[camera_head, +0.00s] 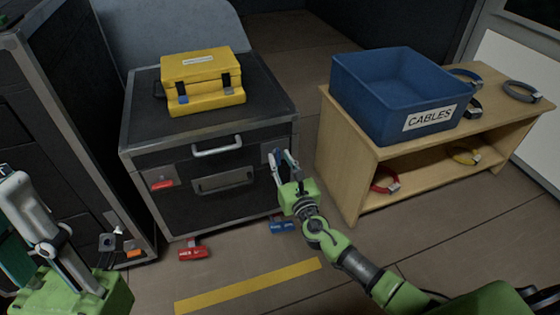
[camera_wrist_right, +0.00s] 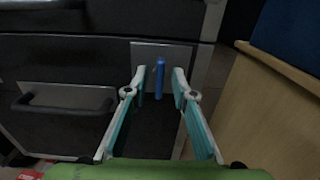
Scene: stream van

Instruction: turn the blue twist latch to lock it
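The blue twist latch (camera_wrist_right: 159,76) is a narrow blue bar standing upright on a grey metal plate (camera_wrist_right: 150,50) on the front of the black case. In the head view the plate (camera_head: 266,154) shows at the case's front right, with the latch mostly hidden by my gripper. My right gripper (camera_head: 285,158) is open in front of the plate. In the right wrist view one finger is on each side of the latch, with gaps visible; I cannot tell whether the tips are level with it in depth. My left gripper (camera_head: 35,215) is at the lower left, away from the case.
The black case (camera_head: 230,160) has a red latch (camera_head: 162,184) at its left and carries a yellow toolbox (camera_head: 200,80). A wooden shelf (camera_head: 345,160) with a blue cable bin (camera_head: 385,105) stands close at right.

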